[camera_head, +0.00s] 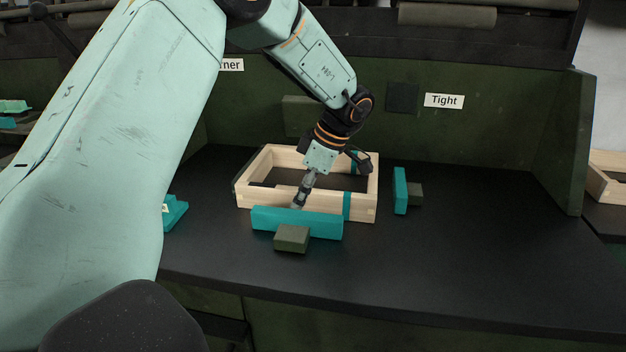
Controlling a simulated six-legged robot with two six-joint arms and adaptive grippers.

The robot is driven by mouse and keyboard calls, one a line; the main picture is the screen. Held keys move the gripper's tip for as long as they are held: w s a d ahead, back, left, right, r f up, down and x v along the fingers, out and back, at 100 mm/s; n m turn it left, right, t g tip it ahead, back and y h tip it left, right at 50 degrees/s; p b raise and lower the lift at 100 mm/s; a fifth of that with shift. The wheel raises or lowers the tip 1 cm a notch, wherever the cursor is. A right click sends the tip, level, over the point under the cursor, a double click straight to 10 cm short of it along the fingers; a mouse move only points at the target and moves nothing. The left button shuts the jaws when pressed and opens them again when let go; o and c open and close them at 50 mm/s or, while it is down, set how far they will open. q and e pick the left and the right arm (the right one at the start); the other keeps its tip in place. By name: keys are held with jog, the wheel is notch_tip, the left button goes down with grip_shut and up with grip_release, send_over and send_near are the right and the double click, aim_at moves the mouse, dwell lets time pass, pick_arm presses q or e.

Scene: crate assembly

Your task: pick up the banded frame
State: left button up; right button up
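The banded frame (361,207) is a light wooden rectangle on the dark bench. A teal band (347,206) crosses its front wall near the right end, and teal also shows on the back wall. My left gripper (331,182) is low over the frame's right half, with its fingers spread apart. One finger is by the front wall; the other is toward the back right corner. I cannot tell whether either finger touches wood. A teal block (297,222) with a dark green block (291,239) stands before the front wall and hides part of it. My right gripper is not in view.
A second teal block (400,190) with a green piece stands right of the frame. Another teal piece (175,212) lies left, partly behind my arm. A green back panel (487,133) carries a "Tight" label (444,101). The bench's right side is clear.

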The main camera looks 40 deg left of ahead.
pick_arm(q)
jog(key=shift+w+f, duration=0.1)
jog(key=c, duration=0.4)
grip_shut()
jog(key=shift+a, duration=0.1)
